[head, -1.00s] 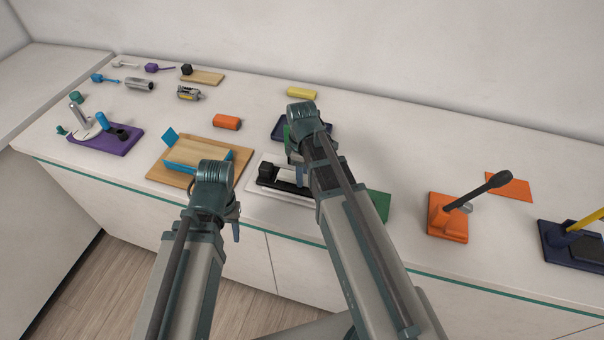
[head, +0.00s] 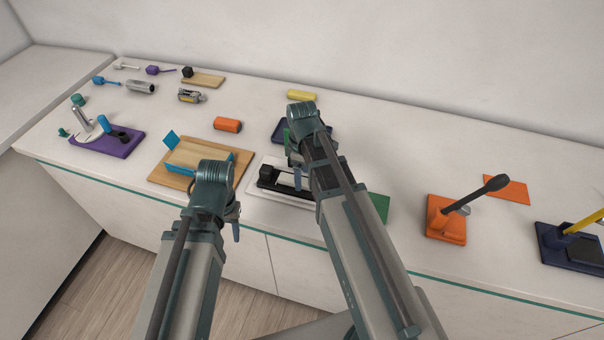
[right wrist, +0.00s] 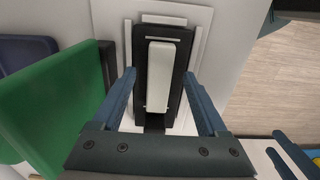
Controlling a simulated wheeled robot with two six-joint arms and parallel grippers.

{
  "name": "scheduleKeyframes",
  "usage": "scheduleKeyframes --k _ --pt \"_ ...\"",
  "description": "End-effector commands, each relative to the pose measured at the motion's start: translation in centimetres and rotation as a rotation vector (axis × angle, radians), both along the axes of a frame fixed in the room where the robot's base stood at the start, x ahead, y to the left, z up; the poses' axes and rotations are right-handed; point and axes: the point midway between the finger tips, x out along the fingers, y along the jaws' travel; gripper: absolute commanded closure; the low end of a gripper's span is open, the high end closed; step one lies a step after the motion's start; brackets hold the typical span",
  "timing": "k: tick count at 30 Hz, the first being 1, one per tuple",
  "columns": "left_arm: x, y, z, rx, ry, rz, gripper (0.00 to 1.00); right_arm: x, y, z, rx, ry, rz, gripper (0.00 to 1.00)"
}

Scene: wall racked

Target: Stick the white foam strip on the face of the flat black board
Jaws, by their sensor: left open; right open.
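The white foam strip (right wrist: 160,76) lies lengthwise on a long flat black piece (right wrist: 147,45), which appears to be the black board. This black piece rests on a white plate (right wrist: 202,22). In the head view the black piece (head: 264,183) has a black block at its left end, and my right arm partly covers it. My right gripper (right wrist: 160,84) is open, with a finger on each side of the strip and black piece, gripping neither. My left gripper (head: 236,230) is open and empty at the counter's front, left of the white plate.
A green board (right wrist: 50,110) stands close to my right gripper's left finger in the wrist view. A wooden board with blue parts (head: 180,185) lies to the left. An orange lever stand (head: 445,222) is to the right.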

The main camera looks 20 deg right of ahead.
Motion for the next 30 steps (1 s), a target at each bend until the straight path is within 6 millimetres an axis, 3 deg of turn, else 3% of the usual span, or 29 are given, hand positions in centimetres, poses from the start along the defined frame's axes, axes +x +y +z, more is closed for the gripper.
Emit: scheduleKeyframes --k 21,30 --pt "0.0 0.0 11.1 -0.003 0.0 0.012 0.5 0.0 0.0 11.1 0.0 0.0 0.0 0.24" --pt "0.0 0.0 12.5 -0.002 0.0 0.013 0.5 0.0 0.0 12.5 0.0 0.0 0.0 0.24"
